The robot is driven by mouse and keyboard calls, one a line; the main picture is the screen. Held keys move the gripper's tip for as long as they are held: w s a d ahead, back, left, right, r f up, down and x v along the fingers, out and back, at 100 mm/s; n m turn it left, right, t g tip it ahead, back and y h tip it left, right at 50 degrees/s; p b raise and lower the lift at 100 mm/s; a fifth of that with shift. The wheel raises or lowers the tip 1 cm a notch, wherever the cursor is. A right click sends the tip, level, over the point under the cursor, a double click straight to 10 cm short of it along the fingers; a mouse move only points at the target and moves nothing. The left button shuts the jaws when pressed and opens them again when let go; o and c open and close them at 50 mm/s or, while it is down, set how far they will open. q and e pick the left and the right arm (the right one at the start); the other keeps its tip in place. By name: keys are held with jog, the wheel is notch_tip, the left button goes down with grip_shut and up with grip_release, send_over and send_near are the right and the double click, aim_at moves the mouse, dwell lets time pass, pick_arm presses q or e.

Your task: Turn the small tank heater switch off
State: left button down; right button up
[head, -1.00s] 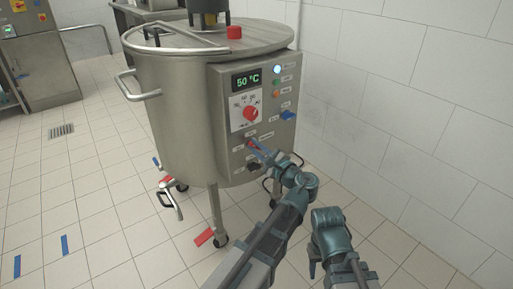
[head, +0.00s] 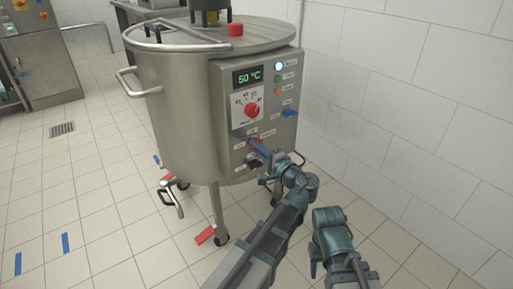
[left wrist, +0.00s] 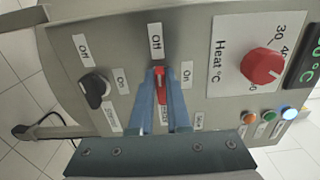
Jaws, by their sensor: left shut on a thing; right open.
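The steel tank (head: 180,110) carries a control box with a 50 °C display (head: 247,77). The red switch (left wrist: 160,82) on the box lies between my left gripper's blue fingers in the left wrist view, with an Off label (left wrist: 156,40) beyond its tip. My left gripper (head: 258,148) is shut on this switch and partly hides it in the head view; it also shows in the left wrist view (left wrist: 160,95). Which setting the switch points to is hard to tell. My right arm shows at the lower right of the head view; its fingers do not show.
A black switch (left wrist: 95,88) sits beside the red one. The red heat dial (head: 251,110) is above, with indicator lamps (head: 278,78) and a blue switch (head: 289,112) to its right. A white tiled wall (head: 400,100) stands at right; floor at left is mostly open.

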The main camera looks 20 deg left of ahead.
dwell(0.6)
pick_arm(q)
jog(key=c, duration=0.9)
grip_release()
jog(key=shift+s, duration=0.1)
